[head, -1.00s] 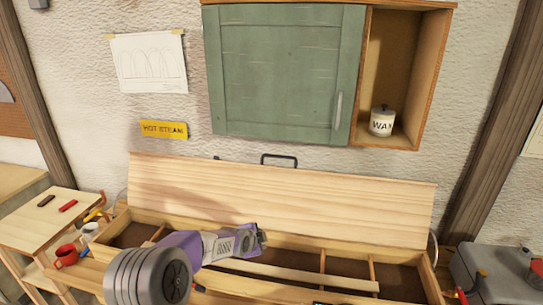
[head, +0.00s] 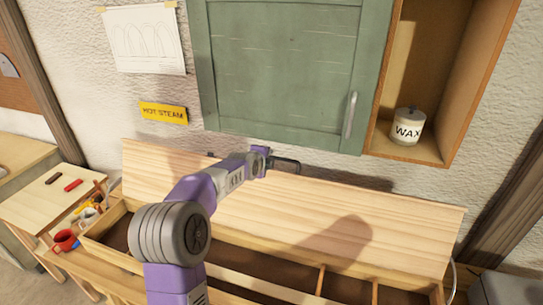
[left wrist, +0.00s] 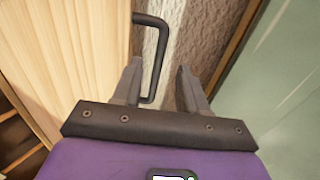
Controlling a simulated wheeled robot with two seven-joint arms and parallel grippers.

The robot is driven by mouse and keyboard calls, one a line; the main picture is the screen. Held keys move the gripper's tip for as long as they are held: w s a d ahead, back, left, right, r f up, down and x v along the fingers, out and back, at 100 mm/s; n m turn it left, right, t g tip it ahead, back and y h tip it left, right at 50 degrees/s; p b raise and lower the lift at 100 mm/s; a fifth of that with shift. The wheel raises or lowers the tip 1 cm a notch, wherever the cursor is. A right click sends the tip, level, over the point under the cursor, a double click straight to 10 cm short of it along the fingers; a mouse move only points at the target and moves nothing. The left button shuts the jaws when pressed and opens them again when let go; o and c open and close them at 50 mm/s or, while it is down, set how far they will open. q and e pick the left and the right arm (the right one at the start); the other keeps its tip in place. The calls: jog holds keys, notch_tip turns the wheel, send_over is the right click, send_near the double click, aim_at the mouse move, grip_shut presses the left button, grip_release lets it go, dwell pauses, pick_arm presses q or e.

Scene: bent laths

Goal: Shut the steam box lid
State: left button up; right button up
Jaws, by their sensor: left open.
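The steam box lid (head: 330,210) is a pale wooden board standing raised and tilted back toward the wall, over the open box (head: 120,240). Its dark handle (head: 289,167) is at the top edge. My left gripper (head: 264,158) is at the handle, partly covering it from the head camera. In the left wrist view the open fingers (left wrist: 160,86) have the handle bar (left wrist: 157,60) between them, with a gap to each finger. I cannot tell whether it touches anything deeper in the jaws. My right gripper is not in view.
A green cabinet (head: 285,70) hangs just above the handle, with a wax jar (head: 407,128) on its open shelf. The box has dividers (head: 320,280) inside.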

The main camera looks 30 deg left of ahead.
aim_at(272, 157)
pick_arm(q)
jog(key=x, duration=0.7)
jog(key=shift+d+p, duration=0.1)
jog(key=shift+p, duration=0.2)
grip_shut()
jog(key=s+d+r, duration=0.1)
jog(key=s, duration=0.6)
jog(key=s+d+r, duration=0.1)
jog(key=s+d, duration=0.1)
jog(key=s, duration=0.6)
jog(key=shift+d+r, duration=0.3)
jog(key=shift+r, duration=0.1)
